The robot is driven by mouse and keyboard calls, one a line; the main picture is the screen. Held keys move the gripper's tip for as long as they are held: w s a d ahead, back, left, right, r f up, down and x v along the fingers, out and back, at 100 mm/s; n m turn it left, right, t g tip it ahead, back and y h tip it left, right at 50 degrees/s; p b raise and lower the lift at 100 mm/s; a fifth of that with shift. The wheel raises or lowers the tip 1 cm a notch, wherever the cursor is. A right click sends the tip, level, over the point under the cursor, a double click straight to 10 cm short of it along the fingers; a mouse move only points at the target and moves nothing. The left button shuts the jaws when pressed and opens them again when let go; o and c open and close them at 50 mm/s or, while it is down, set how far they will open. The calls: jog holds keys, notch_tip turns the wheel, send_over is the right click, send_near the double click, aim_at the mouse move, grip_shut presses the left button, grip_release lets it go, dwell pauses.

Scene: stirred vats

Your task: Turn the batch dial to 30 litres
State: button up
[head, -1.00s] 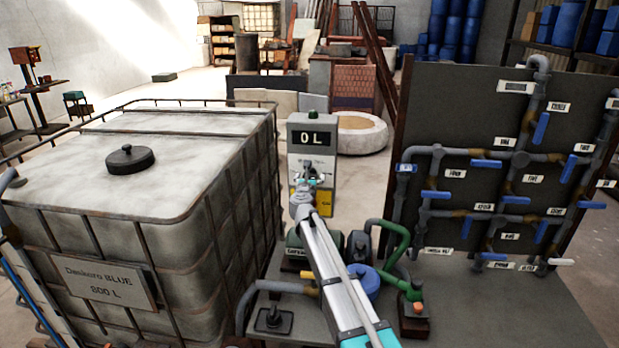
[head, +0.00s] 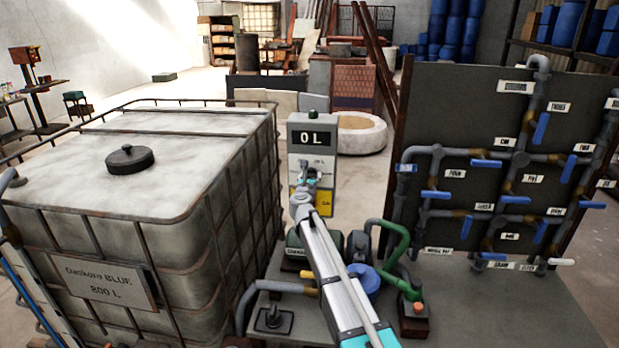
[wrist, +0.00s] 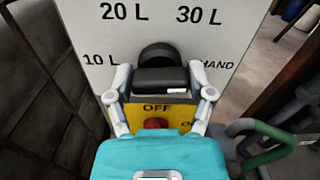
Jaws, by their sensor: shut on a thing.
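The batch dial (wrist: 160,57) is a black knob on a pale panel (wrist: 100,40), with a small white mark on its near edge, towards the lower right. Around it the panel reads 10 L, 20 L, 30 L, HAND and, below, OFF. My gripper (wrist: 160,82) has one finger on each side of the knob and is shut on it. In the head view my gripper (head: 308,179) is at the front of the grey batch cabinet (head: 297,122). The cabinet's display (head: 312,138) reads 0 L. My gripper partly hides the dial there.
A red button (wrist: 156,123) on a yellow plate sits below the dial, just beyond my gripper body. A large caged tank (head: 150,190) stands left. A pipe board with blue-handled valves (head: 486,163) stands right. Pumps and a green pipe (head: 396,240) lie near my arm.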

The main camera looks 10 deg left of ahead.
jog(key=n, duration=0.5)
jog(key=shift+n, duration=0.4)
jog(key=n, duration=0.4)
jog(key=shift+a+n, duration=0.1)
jog(key=shift+n, duration=0.3)
jog(key=o, duration=1.1)
jog(key=shift+s, duration=0.1)
jog(key=s, duration=1.1)
jog(key=shift+s+a, duration=0.2)
jog(key=shift+s, duration=0.2)
jog(key=shift+n, duration=0.3)
